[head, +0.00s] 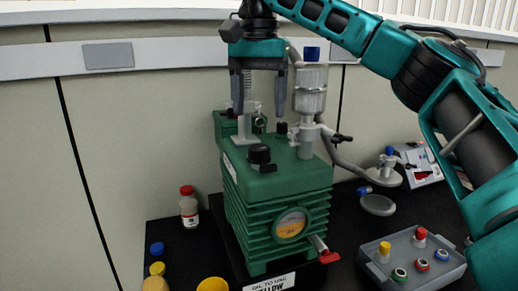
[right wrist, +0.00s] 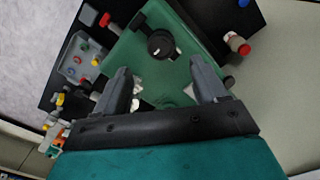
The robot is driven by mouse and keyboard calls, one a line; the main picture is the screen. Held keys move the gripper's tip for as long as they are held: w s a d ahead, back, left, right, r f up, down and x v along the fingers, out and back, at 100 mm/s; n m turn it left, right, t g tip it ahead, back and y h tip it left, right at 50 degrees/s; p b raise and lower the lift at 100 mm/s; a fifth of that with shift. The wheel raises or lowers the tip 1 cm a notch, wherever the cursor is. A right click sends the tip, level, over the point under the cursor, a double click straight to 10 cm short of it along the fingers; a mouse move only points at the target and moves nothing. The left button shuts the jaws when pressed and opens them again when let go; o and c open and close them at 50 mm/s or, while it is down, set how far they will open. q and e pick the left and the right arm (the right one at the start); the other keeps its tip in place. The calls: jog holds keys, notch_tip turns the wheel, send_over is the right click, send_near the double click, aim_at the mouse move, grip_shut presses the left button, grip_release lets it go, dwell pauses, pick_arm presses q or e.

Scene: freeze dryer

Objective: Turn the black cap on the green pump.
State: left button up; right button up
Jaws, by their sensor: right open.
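The green pump (head: 275,195) stands on a black surface in the middle of the head view. Its green top also shows in the right wrist view (right wrist: 160,75). The black cap (head: 259,154) sits on top of the pump, near its front. In the right wrist view the cap (right wrist: 160,44) is beyond the fingertips. My right gripper (head: 260,113) is open and empty, pointing down above the pump top. Its fingers (right wrist: 158,75) are spread and apart from the cap. My left gripper is not in view.
A clear cylinder with a blue top (head: 310,90) rises beside the right finger. A grey tray with colored caps (head: 420,280) lies at the right. A red-capped bottle (head: 189,208) stands left of the pump. A red-handled drain tap (head: 325,254) sticks out at the front.

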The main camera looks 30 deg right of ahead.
aim_at(259, 148)
notch_tip(259, 148, down, 8)
jog(key=shift+b, duration=0.6)
jog(key=c, duration=1.1)
